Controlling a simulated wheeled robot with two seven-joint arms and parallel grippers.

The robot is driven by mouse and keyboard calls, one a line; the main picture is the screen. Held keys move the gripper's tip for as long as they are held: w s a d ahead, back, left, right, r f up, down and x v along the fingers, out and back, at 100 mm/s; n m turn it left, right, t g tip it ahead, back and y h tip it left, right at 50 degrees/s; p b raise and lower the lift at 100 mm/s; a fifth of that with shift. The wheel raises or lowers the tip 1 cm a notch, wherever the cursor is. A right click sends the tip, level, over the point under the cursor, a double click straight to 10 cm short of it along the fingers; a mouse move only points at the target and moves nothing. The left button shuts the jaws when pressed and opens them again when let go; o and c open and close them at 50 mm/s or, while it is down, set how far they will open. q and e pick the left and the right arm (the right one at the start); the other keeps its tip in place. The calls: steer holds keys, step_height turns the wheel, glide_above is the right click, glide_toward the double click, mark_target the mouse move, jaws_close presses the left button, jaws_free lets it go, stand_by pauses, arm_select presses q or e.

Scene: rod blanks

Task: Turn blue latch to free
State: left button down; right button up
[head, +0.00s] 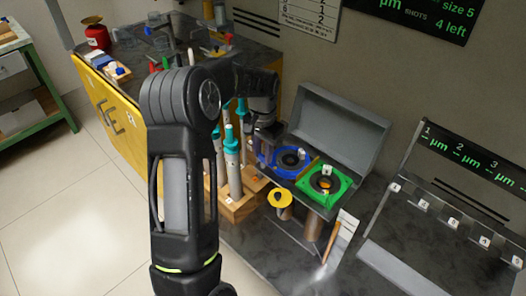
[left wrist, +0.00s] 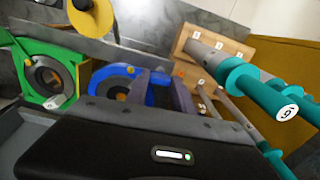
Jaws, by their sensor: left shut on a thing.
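The blue ring-shaped fixture (head: 288,158) sits in an open grey case, left of its green twin (head: 324,184). My left gripper (head: 266,143) reaches down to the left side of the blue fixture. In the left wrist view the blue fixture (left wrist: 110,80) lies left of the fingers (left wrist: 160,90), which are shut on a blue part at its edge, seemingly the latch. The latch itself is mostly hidden by the fingers, so I cannot tell its angle. The green fixture (left wrist: 45,75) also shows there. My right gripper is not in view.
A wooden rack (head: 238,208) with teal-capped rods stands close left of the case. A yellow disc on a post (head: 280,198) stands in front. The case's raised lid (head: 340,125) is behind. A brush (head: 331,240) and a numbered display stand (head: 450,205) are to the right.

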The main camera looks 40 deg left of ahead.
mark_target(263, 155)
arm_select(q)
steer(key=shift+m, duration=0.5)
steer(key=c, duration=1.1)
jaws_free()
step_height(263, 155, up, 8)
steer(key=shift+f, duration=0.1)
